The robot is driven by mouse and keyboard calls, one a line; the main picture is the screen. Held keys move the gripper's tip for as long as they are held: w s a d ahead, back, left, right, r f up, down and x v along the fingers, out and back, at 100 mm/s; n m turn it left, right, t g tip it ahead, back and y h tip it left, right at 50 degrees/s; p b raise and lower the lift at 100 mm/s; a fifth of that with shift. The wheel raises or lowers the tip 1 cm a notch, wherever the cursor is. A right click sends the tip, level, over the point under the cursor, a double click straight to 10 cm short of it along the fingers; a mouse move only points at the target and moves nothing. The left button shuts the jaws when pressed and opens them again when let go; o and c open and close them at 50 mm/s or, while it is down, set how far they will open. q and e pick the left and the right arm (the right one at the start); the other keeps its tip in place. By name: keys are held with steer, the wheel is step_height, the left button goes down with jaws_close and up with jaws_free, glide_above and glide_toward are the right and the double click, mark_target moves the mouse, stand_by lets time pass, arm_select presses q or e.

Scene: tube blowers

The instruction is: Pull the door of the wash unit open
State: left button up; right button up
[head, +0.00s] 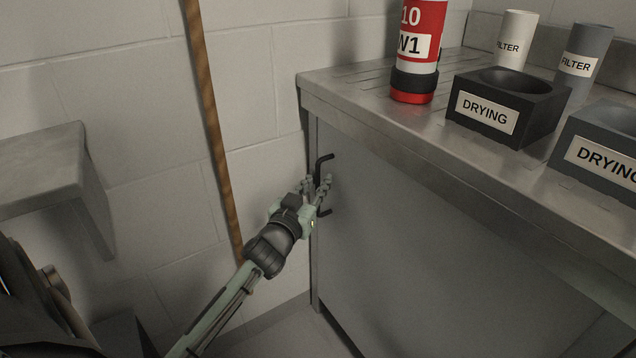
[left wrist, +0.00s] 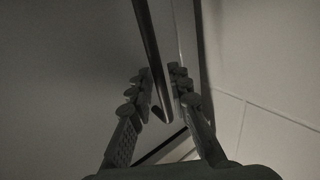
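The wash unit door (head: 420,235) is the grey front panel under the steel counter, and it looks closed. Its black bar handle (head: 325,158) stands upright near the door's left edge. My left gripper (head: 318,184) is at the handle, with one finger on each side of it. In the left wrist view the handle (left wrist: 147,40) runs down between the fingers of my left gripper (left wrist: 160,78). A small gap shows beside the bar, so the fingers look open around it. Contact is hard to judge. My right gripper is not in view.
The steel counter (head: 345,92) holds a red and white bottle (head: 417,50), black and grey DRYING blocks (head: 510,105) and FILTER cylinders (head: 515,38). A brown rope-like pole (head: 210,110) stands at the wall. A grey ledge (head: 40,165) juts out at left.

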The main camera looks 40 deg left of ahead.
arm_select(q)
jaws_close()
steer(key=shift+s, duration=0.1)
stand_by(0.4)
